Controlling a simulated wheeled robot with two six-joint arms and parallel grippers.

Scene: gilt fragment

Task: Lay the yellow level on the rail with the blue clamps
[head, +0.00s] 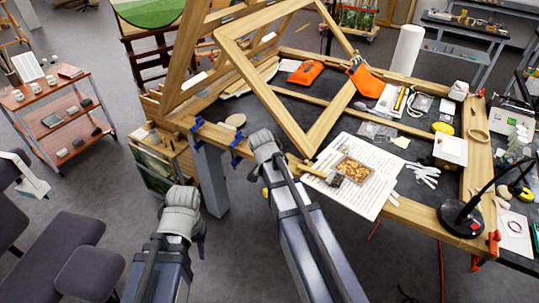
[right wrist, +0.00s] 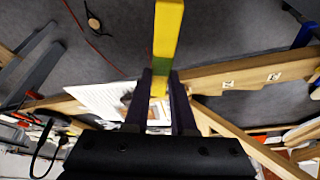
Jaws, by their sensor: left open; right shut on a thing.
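The yellow level (right wrist: 168,35) is held upright in the picture between the fingers of my right gripper (right wrist: 160,95), with its long end reaching past them. In the head view my right arm hides that gripper and most of the level; only a small yellow bit (head: 265,192) shows beside the arm. The blue clamps (head: 198,123) (head: 237,150) sit on the wooden rail (head: 217,137) at the table's front left edge. The level is apart from the rail in the head view. My left gripper (head: 200,233) is open, low in front of the table and partly hidden by its wrist.
A large wooden frame (head: 237,55) leans over the workbench. Printed sheets (head: 375,150) with a box of gold pieces (head: 354,170) lie right of the rail. A black lamp (head: 462,217) stands at the right corner. A shelved cart (head: 60,115) stands left; open floor lies between.

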